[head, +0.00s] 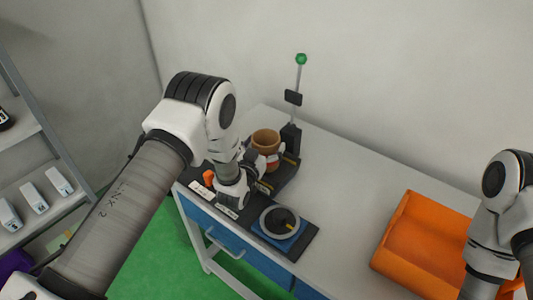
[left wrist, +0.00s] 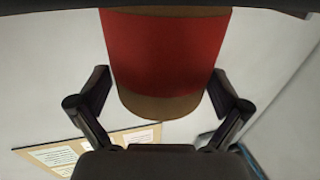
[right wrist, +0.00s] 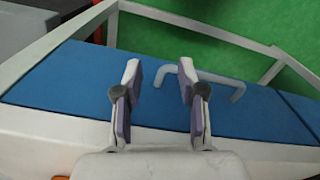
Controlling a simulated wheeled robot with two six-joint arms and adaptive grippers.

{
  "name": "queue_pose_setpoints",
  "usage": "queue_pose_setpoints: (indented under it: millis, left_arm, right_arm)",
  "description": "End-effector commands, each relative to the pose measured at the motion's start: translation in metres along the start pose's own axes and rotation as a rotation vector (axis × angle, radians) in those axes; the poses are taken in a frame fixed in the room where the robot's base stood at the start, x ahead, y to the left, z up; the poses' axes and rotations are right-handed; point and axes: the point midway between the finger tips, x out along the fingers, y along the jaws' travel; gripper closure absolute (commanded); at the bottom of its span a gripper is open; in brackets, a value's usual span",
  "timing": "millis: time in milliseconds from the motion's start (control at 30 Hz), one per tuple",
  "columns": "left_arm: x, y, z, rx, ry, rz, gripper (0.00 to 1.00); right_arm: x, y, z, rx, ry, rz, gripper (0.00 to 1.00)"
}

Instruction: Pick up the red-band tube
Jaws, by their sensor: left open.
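The red-band tube (head: 265,138) is a brown cylinder with a broad red band, upright at the black stand near the table's back left. In the left wrist view the tube (left wrist: 165,50) is large, and its brown end shows between the fingertips. My left gripper (left wrist: 160,92) is open, with a finger on each side and gaps to the tube. In the head view my left wrist partly hides the tube's lower part. My right gripper (right wrist: 159,85) is open and empty, above the table's front edge and blue drawer front.
A black stand (head: 291,138) carries a pole with a green ball (head: 301,59). A round grey dial on a blue plate (head: 280,222) lies in front. An orange bin (head: 425,240) stands at the right. The table middle (head: 345,190) is clear. A shelf (head: 45,205) is at left.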

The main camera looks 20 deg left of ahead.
Motion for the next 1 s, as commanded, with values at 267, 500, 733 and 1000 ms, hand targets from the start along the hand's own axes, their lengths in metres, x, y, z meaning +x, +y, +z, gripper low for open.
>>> queue_pose_setpoints:
  millis: [267,500,733,1000]
  left_arm:
    - [0.008,0.0,0.0,0.0,-0.001,0.0,0.0]
    - [0.008,0.0,0.0,0.0,-0.001,0.0,0.5]
    - [0.008,0.0,-0.001,-0.001,-0.002,0.0,0.5]
    - [0.008,0.0,-0.024,0.0,-0.001,0.0,0.5]
  right_arm:
    - [0.002,0.0,0.0,0.0,0.001,0.0,0.6]
    - [0.002,0.0,0.0,0.0,0.001,0.0,0.6]
    - [0.002,0.0,0.0,0.0,0.001,0.0,0.6]
    - [-0.012,0.0,0.0,0.0,0.001,0.0,0.6]
